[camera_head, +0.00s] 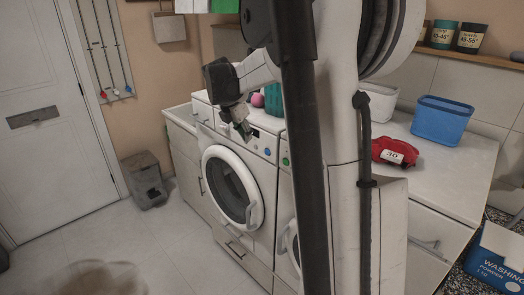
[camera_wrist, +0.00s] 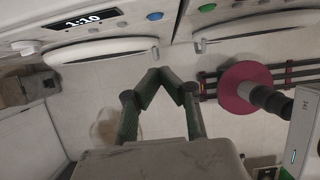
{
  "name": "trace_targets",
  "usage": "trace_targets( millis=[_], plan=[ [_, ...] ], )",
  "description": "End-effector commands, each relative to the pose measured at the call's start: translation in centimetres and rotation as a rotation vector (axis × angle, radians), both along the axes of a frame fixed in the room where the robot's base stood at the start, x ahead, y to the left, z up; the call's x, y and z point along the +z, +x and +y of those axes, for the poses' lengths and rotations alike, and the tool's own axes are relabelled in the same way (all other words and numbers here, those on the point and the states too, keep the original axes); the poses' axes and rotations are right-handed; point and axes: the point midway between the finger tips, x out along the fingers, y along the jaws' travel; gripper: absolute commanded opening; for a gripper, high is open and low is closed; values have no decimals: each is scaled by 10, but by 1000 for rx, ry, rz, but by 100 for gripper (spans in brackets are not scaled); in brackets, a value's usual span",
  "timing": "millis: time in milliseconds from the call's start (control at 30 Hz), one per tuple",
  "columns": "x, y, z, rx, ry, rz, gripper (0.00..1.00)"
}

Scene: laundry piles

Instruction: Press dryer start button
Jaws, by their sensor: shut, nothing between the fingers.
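Two white front-loading machines stand side by side; I cannot tell which is the dryer. The left machine (camera_head: 262,178) has a round door, a dark display (camera_wrist: 85,19) and a blue button (camera_head: 267,152), which also shows in the wrist view (camera_wrist: 154,16). The right machine, mostly hidden by my arm in the head view, has a green button (camera_head: 285,161), also in the wrist view (camera_wrist: 207,8). My gripper (camera_head: 246,135) is shut and empty near the left machine's control panel. In the wrist view its fingertips (camera_wrist: 158,74) show below both buttons, apart from them.
A pink ball (camera_head: 257,100) and green bottle lie behind my gripper on the machine top. A grey bin (camera_head: 145,180) stands by the wall.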

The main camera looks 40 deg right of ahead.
Motion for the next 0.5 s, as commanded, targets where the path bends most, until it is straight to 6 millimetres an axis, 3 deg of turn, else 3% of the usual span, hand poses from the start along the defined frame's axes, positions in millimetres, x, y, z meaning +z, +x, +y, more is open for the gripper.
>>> trace_targets(
  millis=[267, 500],
  plan=[
    [-7, 0, -3, -1, 0, 0, 0],
    [-42, 1, -18, -2, 0, -1, 0]
  ],
)
